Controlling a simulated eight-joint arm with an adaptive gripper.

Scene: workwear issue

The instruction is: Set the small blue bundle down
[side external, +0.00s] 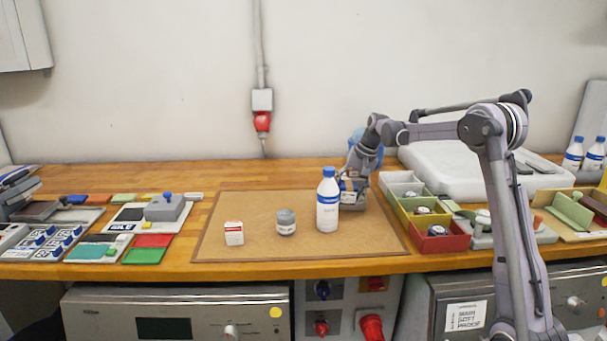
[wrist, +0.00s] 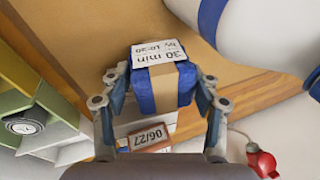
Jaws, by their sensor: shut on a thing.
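The small blue bundle (wrist: 187,83) has a tan band round it and a white label reading "30 min by 10:20". My gripper (wrist: 160,88) is shut on it, one finger at each side. In the side external view the bundle (side external: 349,186) and my gripper (side external: 358,168) are at the back right of the tan mat (side external: 270,205), behind and to the right of a white bottle (side external: 327,212). The bottle partly hides them. I cannot tell whether the bundle touches the mat. In the wrist view, a tag reading "06/27" (wrist: 148,139) shows beyond the bundle.
The bottle (wrist: 250,38) is close to the bundle. A grey jar (side external: 286,224) and a small red-and-white box (side external: 234,233) stand on the mat's front. White, yellow and red bins (side external: 437,243) line its right side. The mat's left and back left are clear.

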